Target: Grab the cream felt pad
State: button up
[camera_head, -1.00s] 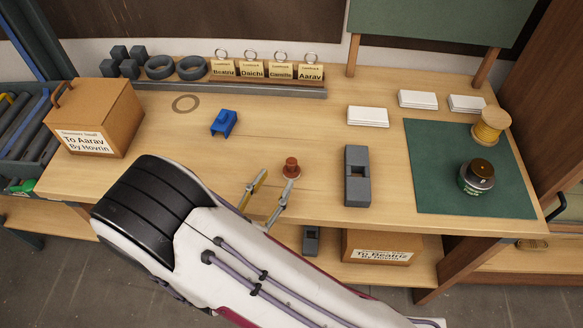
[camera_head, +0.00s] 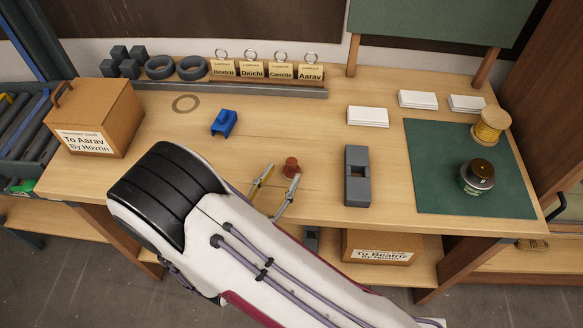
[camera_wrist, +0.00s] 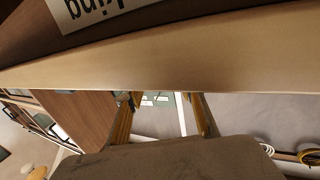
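I cannot make out for certain which thing is the cream felt pad. A thin flat tan ring (camera_head: 186,103) lies on the back left of the table, and white flat stacks (camera_head: 368,117) lie at the right; whether either is felt cannot be told. My gripper (camera_head: 284,172) is open and empty over the front middle of the table. Its fingertips are just beside a small red-brown knob (camera_head: 291,166); touching or apart cannot be told. In the wrist view my gripper (camera_wrist: 163,115) shows two parted fingers with nothing between them.
A blue block (camera_head: 223,123) sits left of my gripper, and a grey slotted block (camera_head: 357,176) stands right. A jar (camera_head: 477,177) and yellow spool (camera_head: 490,128) stand around the green mat (camera_head: 450,190). A cardboard box (camera_head: 95,115) stands left.

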aim_at(290, 167)
jog(key=shift+w+d, duration=0.1)
dwell(0.3)
jog(key=shift+d+x, duration=0.15)
jog(key=shift+x, duration=0.65)
jog(key=shift+d+x, duration=0.15)
jog(key=shift+x, duration=1.45)
jog(key=shift+r, duration=0.1)
grip_shut()
